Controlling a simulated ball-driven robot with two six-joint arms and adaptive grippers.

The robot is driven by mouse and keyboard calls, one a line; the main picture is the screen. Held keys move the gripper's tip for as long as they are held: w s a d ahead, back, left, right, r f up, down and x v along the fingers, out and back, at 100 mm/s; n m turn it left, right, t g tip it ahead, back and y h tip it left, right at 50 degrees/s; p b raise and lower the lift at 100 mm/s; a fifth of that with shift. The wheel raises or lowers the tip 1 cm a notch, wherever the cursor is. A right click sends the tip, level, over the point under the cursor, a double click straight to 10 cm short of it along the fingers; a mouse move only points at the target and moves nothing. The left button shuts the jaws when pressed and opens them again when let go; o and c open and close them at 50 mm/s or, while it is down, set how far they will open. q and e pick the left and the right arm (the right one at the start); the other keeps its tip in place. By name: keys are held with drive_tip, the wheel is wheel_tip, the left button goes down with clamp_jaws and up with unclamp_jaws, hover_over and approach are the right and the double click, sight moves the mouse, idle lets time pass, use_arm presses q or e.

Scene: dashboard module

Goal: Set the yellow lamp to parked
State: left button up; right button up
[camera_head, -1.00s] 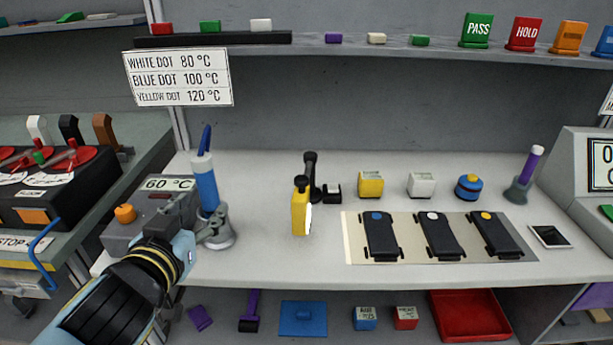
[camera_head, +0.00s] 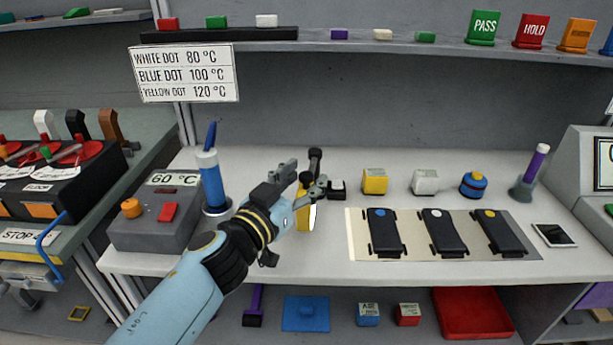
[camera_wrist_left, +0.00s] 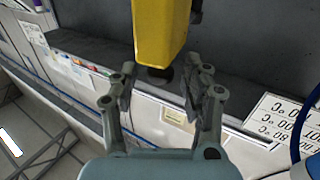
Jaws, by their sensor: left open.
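The yellow lamp (camera_head: 303,218) stands upright on the bench. It is a slim yellow block with a white face on its right side, and my left gripper hides its upper part. My left gripper (camera_head: 303,174) is open, with its fingers by the lamp's upper part. In the left wrist view, the yellow body (camera_wrist_left: 160,30) with its dark end lies ahead of and between the spread fingers (camera_wrist_left: 160,88). I cannot tell whether they touch it. My right gripper is not in view.
A blue cylinder (camera_head: 211,183) and a grey 60 °C box (camera_head: 150,232) stand left of the lamp. A black upright tool (camera_head: 315,157) stands close behind it. Coloured blocks and a mat (camera_head: 357,240) with three black pieces lie to the right. A shelf (camera_head: 370,47) runs above.

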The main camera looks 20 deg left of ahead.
use_arm(q)
drive_tip(key=shift+w+d, duration=0.15)
drive_tip(key=shift+w, duration=0.55)
clamp_jaws()
drive_tip(key=shift+w+f, duration=0.1)
drive_tip(key=shift+f, duration=0.05)
